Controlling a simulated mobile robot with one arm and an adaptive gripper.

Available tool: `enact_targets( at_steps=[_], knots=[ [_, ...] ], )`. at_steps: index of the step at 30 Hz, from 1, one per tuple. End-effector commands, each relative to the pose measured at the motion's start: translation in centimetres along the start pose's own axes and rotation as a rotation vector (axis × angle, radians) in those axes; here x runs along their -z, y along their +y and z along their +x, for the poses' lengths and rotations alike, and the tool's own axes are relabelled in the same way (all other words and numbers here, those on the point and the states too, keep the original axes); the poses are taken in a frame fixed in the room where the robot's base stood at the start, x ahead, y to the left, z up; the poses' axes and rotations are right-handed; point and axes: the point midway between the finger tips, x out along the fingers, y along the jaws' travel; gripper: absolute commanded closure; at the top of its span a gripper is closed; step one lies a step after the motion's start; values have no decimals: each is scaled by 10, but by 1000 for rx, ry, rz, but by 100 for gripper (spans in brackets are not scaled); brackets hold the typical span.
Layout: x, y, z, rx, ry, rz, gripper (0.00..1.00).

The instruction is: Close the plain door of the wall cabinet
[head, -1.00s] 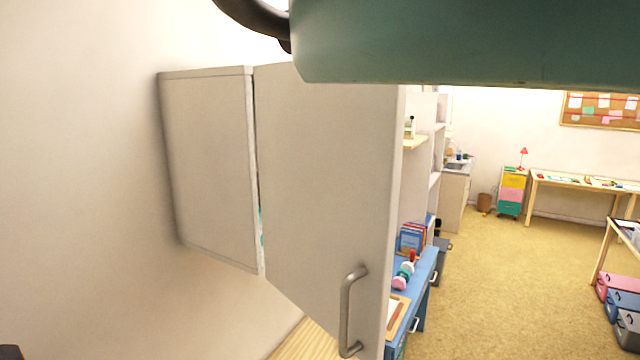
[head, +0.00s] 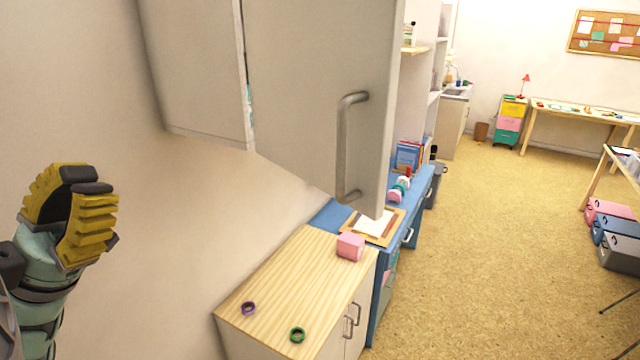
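The wall cabinet (head: 195,75) hangs on the wall at the upper left. Its plain grey-white door (head: 295,90) stands open, swung out from the cabinet body, with a narrow dark gap along the hinge side. A grey bar handle (head: 345,150) is near the door's free edge. My gripper (head: 86,182), with ribbed yellow finger pads, is at the left, pointing up. It is left of the cabinet and below it, well apart from the door. Nothing shows in it, and the spacing of its fingers is unclear. The cabinet's inside is hidden by the door.
Below is a wooden-topped low cabinet (head: 290,275) with a pink block (head: 350,246), a purple ring (head: 248,308) and a green ring (head: 297,334). A blue desk (head: 418,190) stands behind it. The floor (head: 490,230) at right is mostly clear.

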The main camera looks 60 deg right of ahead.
Motion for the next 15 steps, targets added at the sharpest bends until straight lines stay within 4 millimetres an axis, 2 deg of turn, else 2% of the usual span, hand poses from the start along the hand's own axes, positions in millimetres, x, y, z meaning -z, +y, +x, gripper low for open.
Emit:
enact_targets(
  at_steps=[1,6,10,15],
  knots=[
    [-20,18,-9,-73,-31,-108,100],
    [-65,53,-10,-245,-194,-457,100],
    [-93,79,-14,-331,-337,-668,100],
    [-116,97,-16,-368,-476,-836,100]
  ],
)
